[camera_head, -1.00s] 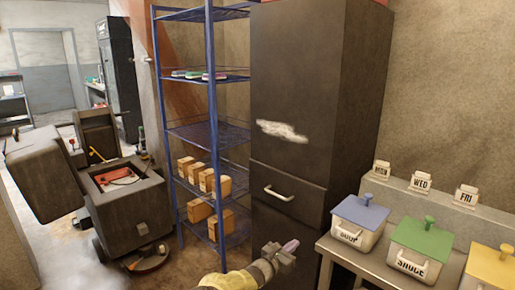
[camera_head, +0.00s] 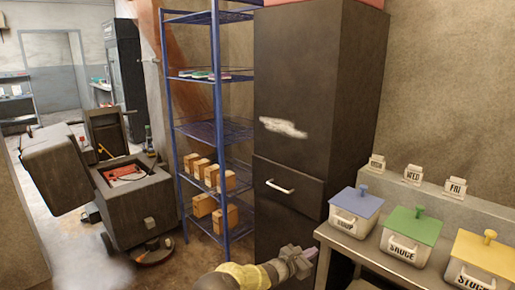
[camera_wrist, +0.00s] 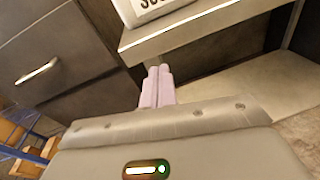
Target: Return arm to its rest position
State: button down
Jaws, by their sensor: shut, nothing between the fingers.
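My gripper (camera_head: 309,255) is low in the head view, in front of the dark freezer cabinet and beside the left end of the counter. In the wrist view its two pale pink fingers (camera_wrist: 157,88) are together with nothing between them. My arm comes in from the bottom edge of the head view. The dark freezer cabinet (camera_head: 310,110) has its upper door and its lower drawer closed. Its white drawer handle (camera_head: 279,187) also shows in the wrist view (camera_wrist: 37,72), to the left of the fingers.
A counter (camera_head: 349,247) at right holds lidded tubs: SOUP (camera_head: 350,222), SAUCE (camera_head: 403,249) and STOCK (camera_head: 474,278). Day tags stand on the ledge behind. A blue wire shelf (camera_head: 217,130) with boxes stands left of the freezer. A dark cart (camera_head: 140,210) is farther left. Floor between is clear.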

jog(key=s+d+m+g+y, duration=0.2)
jog(key=s+d+m+g, duration=0.5)
jog(key=s+m, duration=0.3)
jog(key=s+a+m+g+y, duration=0.15)
jog(key=s+m+y, duration=0.35)
jog(key=s, duration=0.5)
jog(key=s+a+r+m+y, duration=0.3)
jog(key=s+a+r+m, duration=0.1)
jog(key=s, duration=0.4)
jog(key=s+a+r+m+y, duration=0.3)
jog(key=s+a+r+m, duration=0.15)
jog(key=s, duration=0.35)
notch_tip(320, 180, up, 12)
jog(key=p, duration=1.2)
jog(key=shift+s+t, duration=0.25)
jog(key=shift+t, duration=0.2)
jog(key=shift+m, duration=0.25)
jog(key=shift+w, duration=0.1)
